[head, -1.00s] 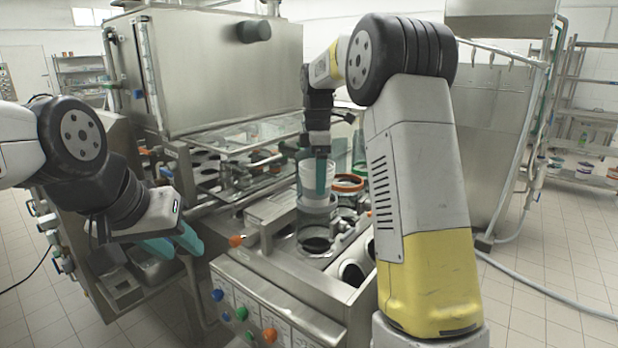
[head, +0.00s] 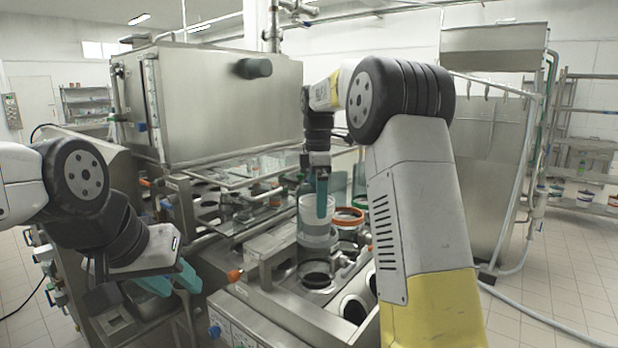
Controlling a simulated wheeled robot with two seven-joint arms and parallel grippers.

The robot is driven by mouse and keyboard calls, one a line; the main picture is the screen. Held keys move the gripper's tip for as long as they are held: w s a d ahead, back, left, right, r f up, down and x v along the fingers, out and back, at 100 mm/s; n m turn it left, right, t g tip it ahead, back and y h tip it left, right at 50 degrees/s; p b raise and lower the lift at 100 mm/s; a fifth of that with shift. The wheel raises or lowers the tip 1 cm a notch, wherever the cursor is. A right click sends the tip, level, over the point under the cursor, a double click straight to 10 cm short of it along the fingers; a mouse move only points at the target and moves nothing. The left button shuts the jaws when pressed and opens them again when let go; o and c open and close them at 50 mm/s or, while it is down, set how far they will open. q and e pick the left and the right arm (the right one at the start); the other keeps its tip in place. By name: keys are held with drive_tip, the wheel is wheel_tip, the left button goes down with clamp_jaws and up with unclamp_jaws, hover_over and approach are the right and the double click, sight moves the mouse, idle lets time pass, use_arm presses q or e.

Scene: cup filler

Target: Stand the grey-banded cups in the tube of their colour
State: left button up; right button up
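A white cup (head: 312,208) stands upright at the filler's tubes, with a grey band (head: 318,237) below its white part. My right gripper (head: 321,198) points down at the cup, and one teal finger overlaps its rim and wall. The other finger is hidden, so its grip does not show. An orange-ringed tube (head: 348,215) and a green-ringed tube (head: 361,195) stand to the right of and behind the cup. My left gripper (head: 170,281) is open and empty at the left, well away from the cup, with both teal fingers apart.
A large steel cabinet (head: 215,105) stands behind the tubes. In front of the cup are a round opening (head: 318,276) and white cylinders (head: 355,308) lying in the machine top. An orange knob (head: 234,275) juts out at the front left. My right arm covers the right side.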

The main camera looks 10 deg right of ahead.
wheel_tip(320, 180, up, 8)
drive_tip(key=shift+r, duration=0.1)
drive_tip(key=s+d+f+m+t+y, duration=0.1)
drive_tip(key=s+m+t, duration=0.1)
drive_tip(key=s+m, duration=0.65)
drive_tip(key=s+d+f+m+t+y, duration=0.15)
drive_tip(key=s+m, duration=0.25)
drive_tip(key=s, duration=0.9)
drive_tip(key=s+a+f+m+t, duration=0.1)
drive_tip(key=s+f+m+t, duration=0.1)
drive_tip(key=s+f+m, duration=0.3)
drive_tip(key=s+f, duration=0.2)
drive_tip(key=s, duration=0.1)
drive_tip(key=shift+s+t, duration=0.2)
drive_tip(key=shift+t, duration=0.15)
drive_tip(key=shift+c, duration=0.4)
